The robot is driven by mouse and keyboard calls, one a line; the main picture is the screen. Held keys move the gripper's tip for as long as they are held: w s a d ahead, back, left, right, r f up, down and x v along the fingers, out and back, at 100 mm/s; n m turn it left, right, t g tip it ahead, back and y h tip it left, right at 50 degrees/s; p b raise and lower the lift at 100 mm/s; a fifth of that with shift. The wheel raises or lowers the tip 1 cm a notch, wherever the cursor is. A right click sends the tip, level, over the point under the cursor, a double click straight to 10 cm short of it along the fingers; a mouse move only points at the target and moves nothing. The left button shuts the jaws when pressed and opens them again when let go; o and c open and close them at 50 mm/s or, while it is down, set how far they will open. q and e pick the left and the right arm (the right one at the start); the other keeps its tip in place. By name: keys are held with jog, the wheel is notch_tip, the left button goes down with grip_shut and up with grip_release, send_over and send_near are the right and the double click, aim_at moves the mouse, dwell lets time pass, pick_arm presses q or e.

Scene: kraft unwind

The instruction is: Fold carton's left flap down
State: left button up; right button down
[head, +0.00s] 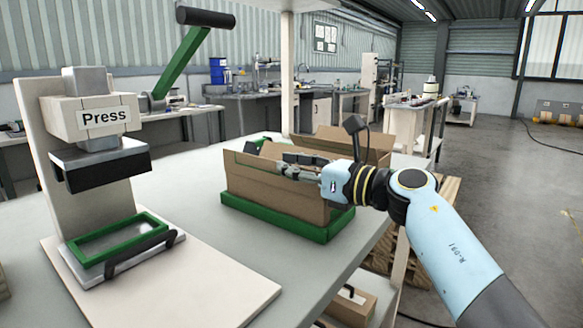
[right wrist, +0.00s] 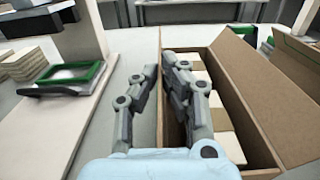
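The brown open-topped carton (head: 275,193) stands on a green base (head: 273,221) on the table. It also shows in the right wrist view (right wrist: 272,92), with its right flap raised and leaning outward. My right gripper (head: 287,161) is at the carton's top edge. In the right wrist view, the right gripper (right wrist: 160,75) has its fingers apart on either side of the carton's left upright panel, seen nearly edge-on. I cannot tell whether that panel is flap or wall, or whether the fingers touch it. My left gripper is not in view.
A press (head: 100,118) with a green lever stands left of the carton on a pale board. Several cream blocks (right wrist: 222,118) lie inside the carton. Free tabletop (head: 190,205) lies between press and carton. The table's edge is in front.

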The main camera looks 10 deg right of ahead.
dwell(0.3)
jog(key=shift+w+d+f+m+p, duration=0.1)
jog(key=shift+w+d+m+p, duration=0.25)
jog(key=shift+m+p, duration=0.65)
jog(key=shift+w+d+f+m+p, duration=0.25)
jog(key=shift+m+p, duration=0.4)
jog(key=shift+m, duration=0.7)
jog(key=shift+w+d+m+p, duration=0.4)
jog(key=shift+m+p, duration=0.4)
jog(key=shift+m, duration=0.35)
jog(key=c, duration=1.5)
grip_release()
